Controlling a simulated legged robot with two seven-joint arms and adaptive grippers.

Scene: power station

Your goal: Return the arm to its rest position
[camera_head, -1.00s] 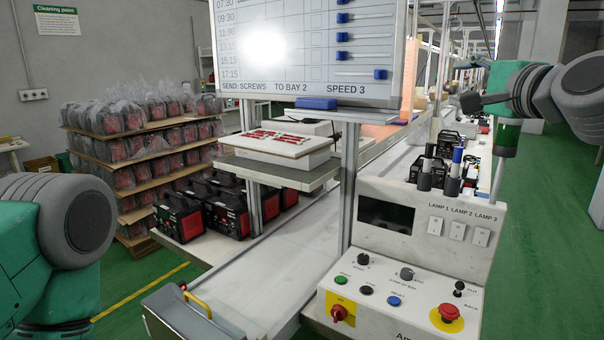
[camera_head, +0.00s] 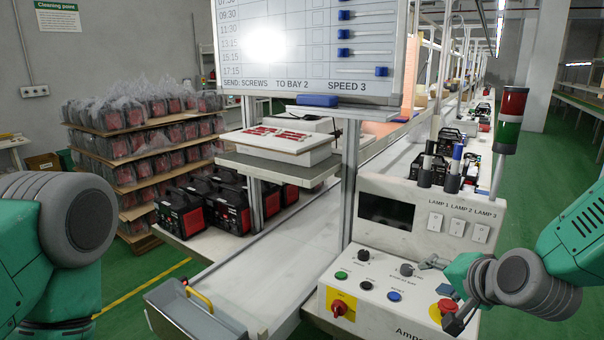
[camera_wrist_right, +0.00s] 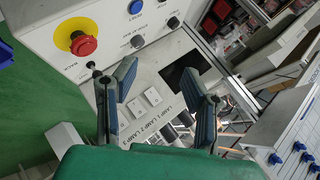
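My right gripper (camera_head: 446,292) is at the lower right in the head view, over the right end of the white control panel (camera_head: 371,265). It is open and empty. In the right wrist view its two blue-padded fingers (camera_wrist_right: 160,80) stand wide apart with nothing between them. The red emergency stop (camera_head: 447,306) is partly hidden by the gripper; it shows fully in the right wrist view (camera_wrist_right: 83,45). I cannot tell whether the gripper touches the panel. My left arm shows only as a grey joint and green link at the left edge; its gripper is out of view.
A red and green signal lamp (camera_head: 510,120) stands on the panel's right side. Lamp switches (camera_head: 457,228) and pens (camera_head: 454,165) are on the panel. A grey bin (camera_head: 190,314) with a yellow handle is at the front left. Green floor lies open at the right.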

